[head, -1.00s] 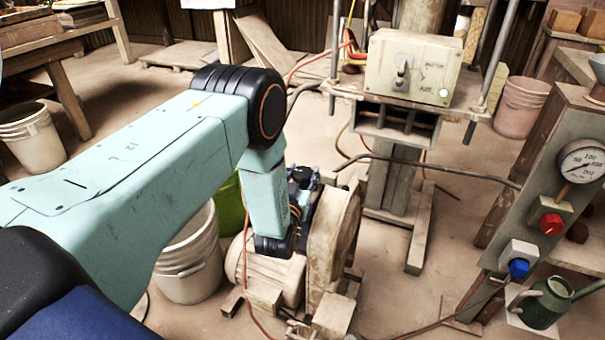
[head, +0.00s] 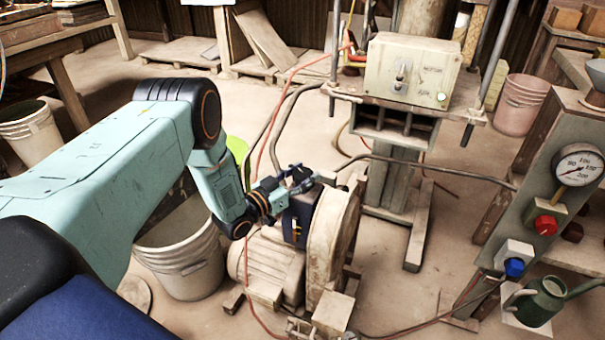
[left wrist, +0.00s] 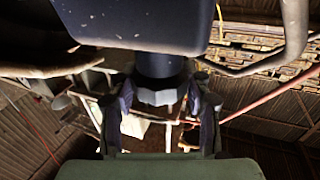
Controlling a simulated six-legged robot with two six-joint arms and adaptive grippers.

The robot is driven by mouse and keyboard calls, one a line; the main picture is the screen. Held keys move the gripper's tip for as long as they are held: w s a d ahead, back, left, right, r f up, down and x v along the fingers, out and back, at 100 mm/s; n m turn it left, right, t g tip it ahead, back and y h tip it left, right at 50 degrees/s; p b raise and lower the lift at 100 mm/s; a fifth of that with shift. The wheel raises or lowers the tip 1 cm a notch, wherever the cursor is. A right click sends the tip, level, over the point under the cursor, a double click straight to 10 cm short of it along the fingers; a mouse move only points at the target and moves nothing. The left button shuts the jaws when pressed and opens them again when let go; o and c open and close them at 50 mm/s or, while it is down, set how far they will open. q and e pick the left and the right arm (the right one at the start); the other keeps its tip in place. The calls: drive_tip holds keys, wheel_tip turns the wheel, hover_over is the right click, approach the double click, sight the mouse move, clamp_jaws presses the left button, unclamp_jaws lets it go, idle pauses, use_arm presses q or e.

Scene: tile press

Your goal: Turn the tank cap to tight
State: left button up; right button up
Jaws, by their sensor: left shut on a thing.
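My left gripper (head: 297,179) reaches over the dark blue tank (head: 297,222) on top of the pump unit. In the left wrist view the tank (left wrist: 140,22) fills the top of the picture, with a dark round neck below it. The tank cap (left wrist: 158,96) shows there as a pale, faceted end between the two fingers of my left gripper (left wrist: 160,104). The fingers are shut on the cap, one on each side. In the head view the cap is hidden by the gripper. My right gripper is not in view.
A beige motor (head: 268,268) and a round wheel guard (head: 333,235) sit close beside the tank. Hoses pass behind it. A white bucket (head: 190,260) stands to the left. The press (head: 410,70) is behind, and a gauge panel (head: 520,200) is at the right.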

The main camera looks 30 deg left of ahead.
use_arm(q)
drive_tip(key=shift+m+g+h, duration=0.3)
drive_tip(key=shift+m+h, duration=0.3)
drive_tip(key=shift+h, duration=0.5)
drive_tip(key=o, duration=1.2)
drive_tip(key=v, duration=1.2)
drive_tip(key=shift+r, duration=0.15)
